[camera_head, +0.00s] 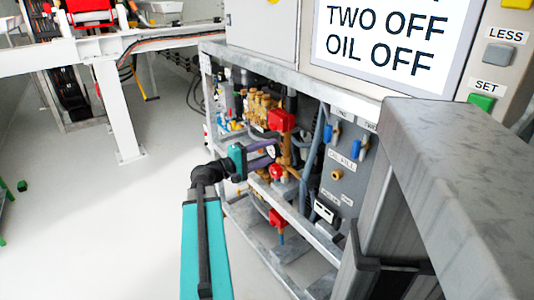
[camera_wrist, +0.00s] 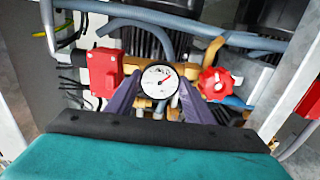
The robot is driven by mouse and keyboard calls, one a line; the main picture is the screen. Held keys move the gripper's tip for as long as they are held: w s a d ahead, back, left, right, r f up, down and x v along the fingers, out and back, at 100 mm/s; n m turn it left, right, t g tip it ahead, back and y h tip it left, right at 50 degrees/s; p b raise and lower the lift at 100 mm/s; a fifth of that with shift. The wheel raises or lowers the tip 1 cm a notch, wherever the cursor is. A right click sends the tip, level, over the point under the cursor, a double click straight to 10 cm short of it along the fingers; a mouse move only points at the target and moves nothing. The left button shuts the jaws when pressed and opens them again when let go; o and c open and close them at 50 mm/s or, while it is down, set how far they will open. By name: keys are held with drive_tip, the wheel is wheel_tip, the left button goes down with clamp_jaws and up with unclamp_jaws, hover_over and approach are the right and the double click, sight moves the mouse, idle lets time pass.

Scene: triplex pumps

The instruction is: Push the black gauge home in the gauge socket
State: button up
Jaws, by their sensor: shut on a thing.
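The black gauge (camera_wrist: 159,80) has a round white dial with a dark rim and a red needle. It faces the camera in the wrist view, between the purple fingers of my gripper (camera_wrist: 158,97), which are shut on it. In the head view my gripper (camera_head: 272,153) reaches into the open pump frame, beside brass and red parts. Brass fittings (camera_wrist: 172,108) show just below and around the gauge in the wrist view. The gauge socket itself is hidden behind the gauge and fingers, so I cannot tell how deep the gauge sits.
A red box (camera_wrist: 104,70) stands close left of the gauge, and a red handwheel (camera_wrist: 215,83) close right. A grey pipe (camera_wrist: 180,28) crosses above. In the head view, a grey panel with blue-handled valves (camera_head: 328,133) stands right of my gripper. Open floor (camera_head: 95,215) lies left.

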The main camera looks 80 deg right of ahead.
drive_tip(key=shift+s+d, duration=0.15)
drive_tip(key=o, duration=1.5)
drive_tip(key=shift+c, duration=0.2)
drive_tip(key=p+v, duration=0.1)
drive_tip(key=v, duration=1.2)
drive_tip(key=shift+w+a+p, duration=0.3)
drive_tip(key=shift+p, duration=0.05)
